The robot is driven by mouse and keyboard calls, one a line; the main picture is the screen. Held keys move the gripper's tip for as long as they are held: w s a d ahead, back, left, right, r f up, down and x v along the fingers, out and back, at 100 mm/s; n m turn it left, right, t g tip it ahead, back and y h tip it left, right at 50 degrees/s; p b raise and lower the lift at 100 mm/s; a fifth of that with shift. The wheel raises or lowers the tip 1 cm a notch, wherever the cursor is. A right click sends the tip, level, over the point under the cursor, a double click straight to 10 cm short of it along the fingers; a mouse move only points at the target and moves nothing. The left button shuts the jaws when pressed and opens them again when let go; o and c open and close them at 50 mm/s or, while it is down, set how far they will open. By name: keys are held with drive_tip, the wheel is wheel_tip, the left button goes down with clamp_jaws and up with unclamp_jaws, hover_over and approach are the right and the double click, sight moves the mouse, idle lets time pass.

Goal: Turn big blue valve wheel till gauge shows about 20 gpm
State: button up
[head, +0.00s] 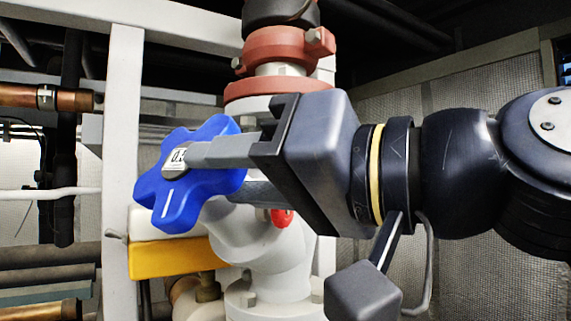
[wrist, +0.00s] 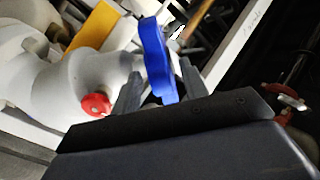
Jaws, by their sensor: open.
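The big blue valve wheel (head: 205,190) is lobed, with a white line on its lower lobe, and sits on a pale grey valve body (head: 265,250). In the wrist view the blue wheel (wrist: 157,60) shows edge-on between the spread fingers of my gripper (wrist: 160,68). I cannot tell whether either finger touches it.
A yellow block (head: 172,257) is below the wheel. A small red knob (wrist: 96,104) is on the valve body beside one finger. A white upright post (head: 122,150) stands left of the wheel. Red pipe couplings (head: 278,55) rise above. Copper pipes (head: 45,96) run at far left.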

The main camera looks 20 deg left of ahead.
sight(198, 194)
drive_tip(key=shift+p+x, duration=0.6)
drive_tip(key=shift+x, duration=1.6)
drive_tip(key=shift+c, duration=0.3)
clamp_jaws()
